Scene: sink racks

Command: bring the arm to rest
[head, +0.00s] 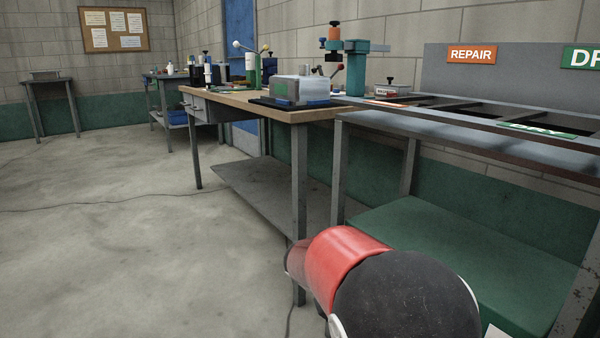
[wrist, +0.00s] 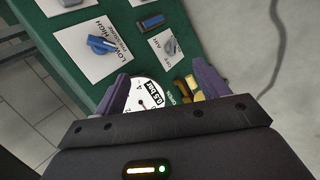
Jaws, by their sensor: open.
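My gripper (wrist: 164,86) shows in the wrist view with its two purple fingers spread apart. It is open, and nothing is held between the fingers. It hangs over a green panel (wrist: 78,30) that carries controls. A round white gauge (wrist: 146,98) and brass fittings (wrist: 186,90) show between and beyond the fingers, partly hidden by my gripper's body. I cannot tell whether the fingers touch anything. In the head view a red and black part of my arm (head: 345,258) fills the lower middle; my gripper itself is hidden there.
The panel has a blue knob (wrist: 101,45) on a LOW/HIGH plate, a grey knob (wrist: 171,46) and a blue switch (wrist: 151,21). In the head view a green cabinet top (head: 440,235) lies beneath the rack (head: 455,128).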

